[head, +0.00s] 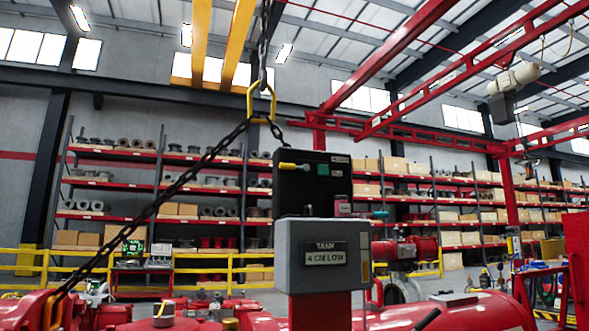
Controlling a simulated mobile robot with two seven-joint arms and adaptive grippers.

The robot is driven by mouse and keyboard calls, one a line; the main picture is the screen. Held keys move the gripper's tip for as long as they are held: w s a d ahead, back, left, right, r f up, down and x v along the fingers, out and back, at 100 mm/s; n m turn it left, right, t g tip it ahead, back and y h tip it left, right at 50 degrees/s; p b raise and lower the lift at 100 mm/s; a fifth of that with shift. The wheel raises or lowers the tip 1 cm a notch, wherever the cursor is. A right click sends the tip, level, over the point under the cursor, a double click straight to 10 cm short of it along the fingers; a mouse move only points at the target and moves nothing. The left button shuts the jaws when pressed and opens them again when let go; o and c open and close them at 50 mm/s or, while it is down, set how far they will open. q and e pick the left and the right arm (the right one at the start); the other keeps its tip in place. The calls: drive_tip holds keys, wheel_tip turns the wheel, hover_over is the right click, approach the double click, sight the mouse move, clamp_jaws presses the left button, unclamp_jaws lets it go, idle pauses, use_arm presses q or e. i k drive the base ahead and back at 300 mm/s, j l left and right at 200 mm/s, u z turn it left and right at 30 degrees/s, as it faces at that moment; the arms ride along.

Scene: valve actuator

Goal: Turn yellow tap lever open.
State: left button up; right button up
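A small yellow lever (287,166) lies roughly level across the upper left of a dark box (293,194). It looks like the yellow tap lever, but it is too small to tell its exact setting. A grey box (300,257) with a sign reading "TANK 4 CM LOW" (325,253) stands in front of the dark box and hides its lower part. Neither of my grippers is in view.
A dark chain (190,175) with a yellow link (261,103) hangs across the left and centre. A red tank (450,316) fills the lower right. Yellow railings (45,268) and loaded shelves (200,160) stand behind.

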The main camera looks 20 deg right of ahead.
sight(303, 169)
drive_tip(key=i+j, duration=0.1)
drive_tip(key=i, duration=0.45)
drive_tip(key=i+z, duration=0.35)
drive_tip(key=i+j+z, duration=0.1)
drive_tip(key=z, duration=0.25)
drive_tip(key=i+j+z, duration=0.2)
drive_tip(key=z, duration=0.15)
